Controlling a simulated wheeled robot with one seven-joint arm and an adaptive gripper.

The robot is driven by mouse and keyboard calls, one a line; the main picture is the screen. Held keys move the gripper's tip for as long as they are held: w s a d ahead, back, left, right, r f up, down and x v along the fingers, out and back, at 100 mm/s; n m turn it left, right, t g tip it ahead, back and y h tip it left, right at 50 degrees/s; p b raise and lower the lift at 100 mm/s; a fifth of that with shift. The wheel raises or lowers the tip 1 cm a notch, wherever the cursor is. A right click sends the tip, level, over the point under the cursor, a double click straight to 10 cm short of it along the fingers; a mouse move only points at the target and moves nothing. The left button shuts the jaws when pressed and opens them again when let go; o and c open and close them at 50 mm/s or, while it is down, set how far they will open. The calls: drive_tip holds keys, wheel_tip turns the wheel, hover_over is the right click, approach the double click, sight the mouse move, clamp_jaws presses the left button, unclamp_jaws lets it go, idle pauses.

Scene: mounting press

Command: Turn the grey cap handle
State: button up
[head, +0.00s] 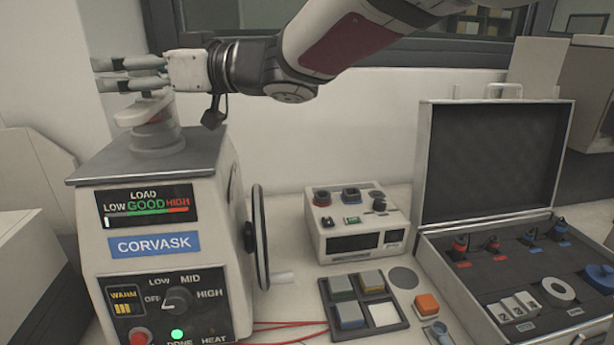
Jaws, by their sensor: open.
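The grey cap handle (143,110) is a pale bar on top of the cap (155,138) of the Corvask mounting press (155,220). A dull red ring shows just below the handle. My gripper (118,73) comes in from the right above the press and points left. Its fingers are spread apart and sit just above the handle, with part of the handle's top hidden behind them. I cannot tell whether the fingers touch the handle. Nothing is seen held between them.
A handwheel (260,240) stands on the press's right side. A small white instrument box (357,222), a tray of coloured blocks (364,305) and an open case (490,245) with plugs sit to the right. The wall behind is clear, with a window frame above.

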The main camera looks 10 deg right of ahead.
drive_tip(key=shift+f+m+t+h+b, duration=0.1)
drive_tip(key=shift+m+t+h+b, duration=0.4)
drive_tip(key=shift+m+t+b, duration=0.6)
drive_tip(key=t+b, duration=0.1)
drive_tip(key=b, duration=0.2)
drive_tip(key=shift+w+m+h, duration=0.2)
drive_tip(key=shift+m+h, duration=0.1)
drive_tip(key=shift+h, duration=0.1)
drive_tip(key=m+t+h+b, duration=0.2)
drive_tip(key=t+b, duration=0.1)
drive_tip(key=b, duration=0.7)
drive_tip(key=shift+f, duration=0.2)
drive_tip(key=shift+s+m+t+h+b, duration=0.1)
drive_tip(key=shift+m+t+h+b, duration=0.55)
drive_tip(key=shift+b, duration=0.3)
